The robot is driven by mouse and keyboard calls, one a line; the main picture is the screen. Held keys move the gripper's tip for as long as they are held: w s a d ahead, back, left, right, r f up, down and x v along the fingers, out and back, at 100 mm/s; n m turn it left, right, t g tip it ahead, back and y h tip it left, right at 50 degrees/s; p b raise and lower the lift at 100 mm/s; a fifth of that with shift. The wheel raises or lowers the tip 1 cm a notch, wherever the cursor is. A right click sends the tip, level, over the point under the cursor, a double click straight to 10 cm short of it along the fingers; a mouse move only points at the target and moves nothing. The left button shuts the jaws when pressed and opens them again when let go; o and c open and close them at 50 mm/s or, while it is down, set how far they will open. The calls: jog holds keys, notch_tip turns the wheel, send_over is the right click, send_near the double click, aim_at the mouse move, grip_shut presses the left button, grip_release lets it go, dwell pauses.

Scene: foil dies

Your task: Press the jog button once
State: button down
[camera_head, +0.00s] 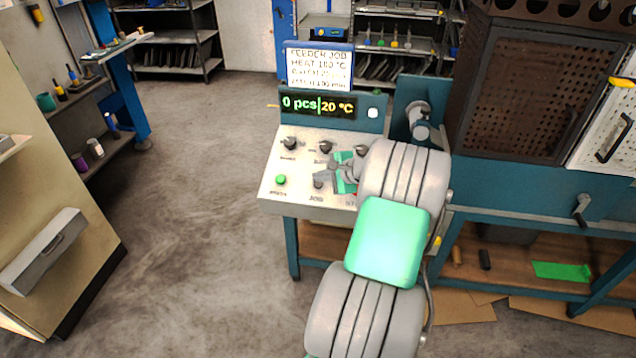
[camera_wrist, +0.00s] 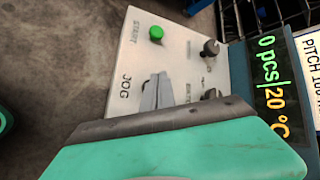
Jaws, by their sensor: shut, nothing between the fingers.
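The control panel (camera_head: 268,196) slopes below a display (camera_head: 318,105) reading "0 pcs" and "20 °C". The jog button (camera_head: 318,183) is a small grey button above the label "JOG", right of the green start button (camera_head: 281,180). My gripper (camera_head: 327,165) is shut and empty, over the panel close to the jog button. I cannot tell whether it touches. In the wrist view the shut fingers (camera_wrist: 155,93) lie beside the JOG label and hide the jog button. The start button also shows there (camera_wrist: 156,33). My arm covers the panel's right part, including most of a label starting "ST".
Several dark knobs (camera_head: 290,143) stand on the panel's upper row, close to my gripper. A sign (camera_head: 319,68) stands above the display. A brown perforated cabinet (camera_head: 515,90) is at the right. The floor (camera_head: 200,220) left of the panel is clear.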

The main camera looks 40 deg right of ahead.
jog(key=r+p, duration=0.2)
jog(key=s+a+r+p, duration=0.1)
jog(key=r, duration=0.1)
jog(key=shift+r, duration=0.1)
dwell(0.7)
